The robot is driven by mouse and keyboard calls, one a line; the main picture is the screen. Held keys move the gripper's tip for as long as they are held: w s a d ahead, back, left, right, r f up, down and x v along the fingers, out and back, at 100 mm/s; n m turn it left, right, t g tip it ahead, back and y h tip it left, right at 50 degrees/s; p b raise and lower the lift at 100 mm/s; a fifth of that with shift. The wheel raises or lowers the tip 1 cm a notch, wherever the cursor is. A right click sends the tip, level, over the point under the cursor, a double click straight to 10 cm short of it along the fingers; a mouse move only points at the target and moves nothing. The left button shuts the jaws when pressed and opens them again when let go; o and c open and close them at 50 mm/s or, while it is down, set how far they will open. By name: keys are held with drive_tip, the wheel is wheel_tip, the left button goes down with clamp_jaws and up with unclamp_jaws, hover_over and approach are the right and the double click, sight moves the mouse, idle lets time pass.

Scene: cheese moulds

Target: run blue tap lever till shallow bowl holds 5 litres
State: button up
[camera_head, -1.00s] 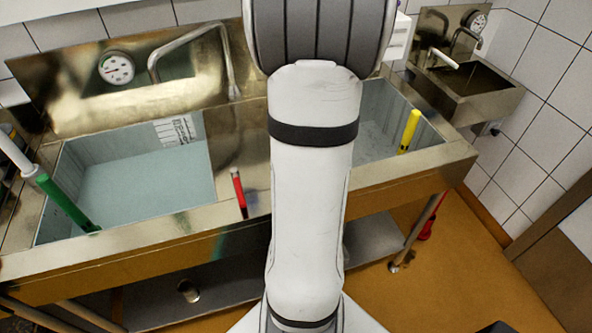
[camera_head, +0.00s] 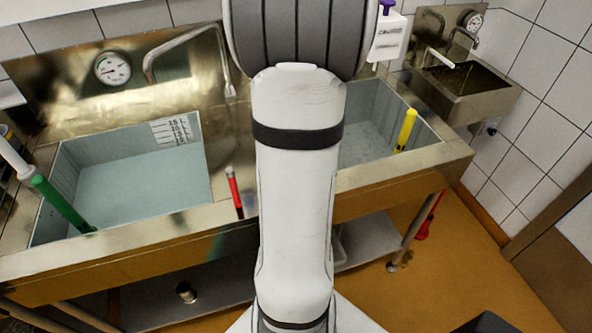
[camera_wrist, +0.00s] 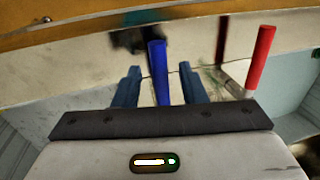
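The blue tap lever (camera_wrist: 158,72) stands between the two fingers of my gripper (camera_wrist: 159,78) in the wrist view. The fingers are apart, with a gap on each side of the lever. In the head view my arm hides the gripper and the blue lever. The left basin (camera_head: 140,190) has a pale, flat bottom and a marked scale plate (camera_head: 176,130) on its back wall. The right basin (camera_head: 370,125) is partly behind my arm. I cannot tell which one is the shallow bowl, nor the water level.
A red lever (camera_head: 235,192) stands on the counter left of my arm; it also shows in the wrist view (camera_wrist: 261,60). A green lever (camera_head: 62,205) and a yellow lever (camera_head: 406,130) stand at the basins. A dial gauge (camera_head: 112,68) and spout (camera_head: 185,45) are behind.

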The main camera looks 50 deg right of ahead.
drive_tip(key=shift+r, duration=0.1)
drive_tip(key=v, duration=0.7)
drive_tip(key=shift+r, duration=0.3)
idle(1.7)
drive_tip(key=a+r+n+t+h, duration=0.1)
drive_tip(key=a+r+n, duration=0.1)
drive_tip(key=a, duration=1)
drive_tip(key=w+a+r+n+h, duration=0.1)
drive_tip(key=a+r+n, duration=0.2)
drive_tip(key=a, duration=1)
drive_tip(key=shift+w+a+n+t, duration=0.2)
drive_tip(key=shift+a+n+t, duration=0.15)
drive_tip(key=shift+n, duration=0.25)
